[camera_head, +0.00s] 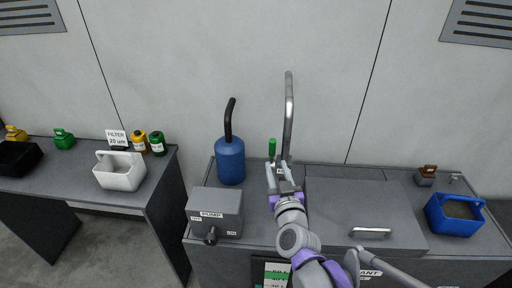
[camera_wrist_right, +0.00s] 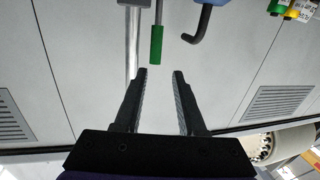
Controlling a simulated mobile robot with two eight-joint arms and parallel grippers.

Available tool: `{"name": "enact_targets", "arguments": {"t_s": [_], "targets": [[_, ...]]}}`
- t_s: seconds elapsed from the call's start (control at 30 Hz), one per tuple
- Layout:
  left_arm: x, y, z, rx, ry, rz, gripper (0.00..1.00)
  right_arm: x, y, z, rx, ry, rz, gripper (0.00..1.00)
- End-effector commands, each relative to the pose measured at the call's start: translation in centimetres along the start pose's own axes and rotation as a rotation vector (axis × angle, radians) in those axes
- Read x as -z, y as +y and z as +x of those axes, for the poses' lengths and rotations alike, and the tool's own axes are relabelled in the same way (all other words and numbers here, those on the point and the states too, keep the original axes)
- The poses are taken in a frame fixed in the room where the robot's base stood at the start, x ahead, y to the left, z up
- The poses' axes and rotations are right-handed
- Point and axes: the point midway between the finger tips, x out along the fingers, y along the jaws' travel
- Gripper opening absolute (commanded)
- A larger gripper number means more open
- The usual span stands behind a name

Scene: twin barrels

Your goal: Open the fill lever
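The fill lever shows as a green upright handle (camera_head: 272,149) beside the tall grey pipe (camera_head: 289,110) on the cabinet. My right gripper (camera_head: 284,178) is just below and in front of it in the head view. In the right wrist view the green handle (camera_wrist_right: 156,45) points down toward the gap between my right fingertips (camera_wrist_right: 161,71). The fingers are spread with nothing between them. The handle's end appears just beyond the tips, apart from them. The lever's base is hidden behind my gripper in the head view. My left gripper is out of view.
A blue bottle (camera_head: 230,162) with a black curved spout stands left of the lever. The pump box (camera_head: 215,210) is in front of it. A blue basket (camera_head: 454,216) sits at the right. A white basket (camera_head: 120,172) stands on the left table.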

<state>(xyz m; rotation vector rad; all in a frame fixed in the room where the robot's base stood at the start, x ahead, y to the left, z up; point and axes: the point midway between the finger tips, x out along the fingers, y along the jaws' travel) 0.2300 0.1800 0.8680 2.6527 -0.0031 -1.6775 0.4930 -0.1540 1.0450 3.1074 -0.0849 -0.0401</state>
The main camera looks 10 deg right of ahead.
Motion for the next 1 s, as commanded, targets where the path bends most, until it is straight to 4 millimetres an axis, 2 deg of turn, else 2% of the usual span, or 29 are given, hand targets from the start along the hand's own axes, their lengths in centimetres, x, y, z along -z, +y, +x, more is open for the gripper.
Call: {"name": "enact_targets", "arguments": {"t_s": [0.27, 0.7, 0.83, 1.0], "targets": [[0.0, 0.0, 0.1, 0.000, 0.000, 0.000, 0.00, 0.2, 0.6, 2.0, -0.035, 0.025, -0.003, 0.40], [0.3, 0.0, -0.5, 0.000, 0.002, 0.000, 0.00, 0.5, 0.9, 9.7, -0.033, 0.024, -0.003, 0.40], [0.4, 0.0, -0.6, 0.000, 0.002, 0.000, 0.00, 0.5, 0.9, 10.8, -0.033, 0.024, -0.002, 0.40], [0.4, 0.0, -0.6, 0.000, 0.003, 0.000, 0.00, 0.5, 0.9, 11.3, -0.032, 0.024, -0.002, 0.40]]}}
